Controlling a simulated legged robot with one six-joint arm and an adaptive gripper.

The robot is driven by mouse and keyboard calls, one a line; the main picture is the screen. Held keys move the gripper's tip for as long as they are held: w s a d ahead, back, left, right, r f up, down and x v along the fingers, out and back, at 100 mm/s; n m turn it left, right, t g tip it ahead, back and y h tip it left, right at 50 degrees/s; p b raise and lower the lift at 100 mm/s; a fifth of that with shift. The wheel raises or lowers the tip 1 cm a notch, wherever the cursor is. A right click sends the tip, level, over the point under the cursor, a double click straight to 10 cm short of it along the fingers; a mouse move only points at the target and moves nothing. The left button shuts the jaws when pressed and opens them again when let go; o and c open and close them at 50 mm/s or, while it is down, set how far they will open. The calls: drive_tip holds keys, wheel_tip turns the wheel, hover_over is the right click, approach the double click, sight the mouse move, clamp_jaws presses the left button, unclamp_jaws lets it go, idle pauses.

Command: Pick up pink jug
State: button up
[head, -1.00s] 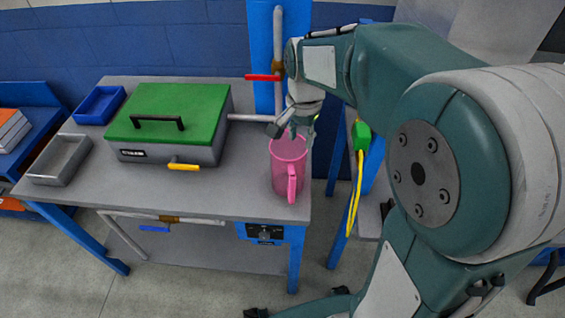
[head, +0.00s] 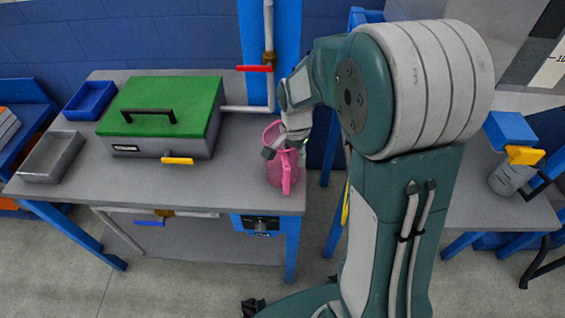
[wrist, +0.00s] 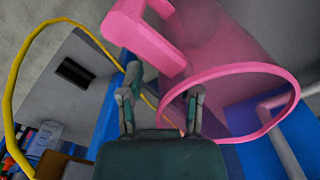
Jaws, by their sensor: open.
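The pink jug (head: 275,172) stands upright on the grey table near its right edge, with its handle toward the camera. In the wrist view the jug (wrist: 215,45) fills the upper right, with its open rim nearest and its handle (wrist: 148,35) at upper left. My gripper (head: 277,148) is at the jug's upper part in the head view and hides some of the rim. Whether a finger touches the jug I cannot tell.
The grey table (head: 215,190) also bears a green-lidded box (head: 165,105), a blue tray (head: 90,101) and a grey tray (head: 52,157). A pipe with a red handle (head: 254,68) rises behind the jug. A yellow hose (wrist: 12,90) curves at left in the wrist view.

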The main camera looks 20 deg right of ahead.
drive_tip(key=shift+f, duration=0.35)
clamp_jaws()
